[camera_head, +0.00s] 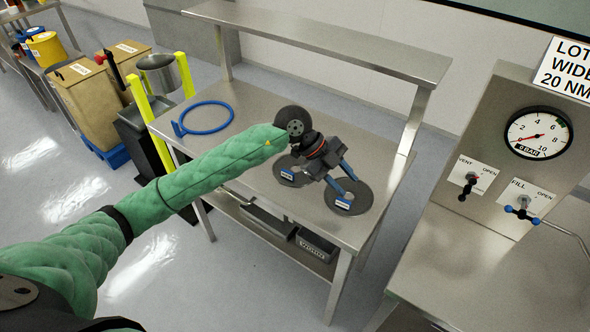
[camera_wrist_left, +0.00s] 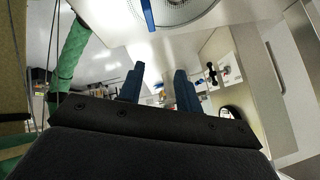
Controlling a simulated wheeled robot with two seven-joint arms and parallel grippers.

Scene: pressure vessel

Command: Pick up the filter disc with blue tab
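Two dark grey filter discs lie on the steel table. The right disc (camera_head: 365,193) has a blue tab with a white label (camera_head: 343,202). My right gripper is not in view.
A blue ring (camera_head: 207,117) lies on the left part of the table (camera_head: 255,98). A raised shelf (camera_head: 320,42) runs along its back. Grey bins (camera_head: 318,245) sit below. A panel with a gauge (camera_head: 538,132) and valves stands at the right.

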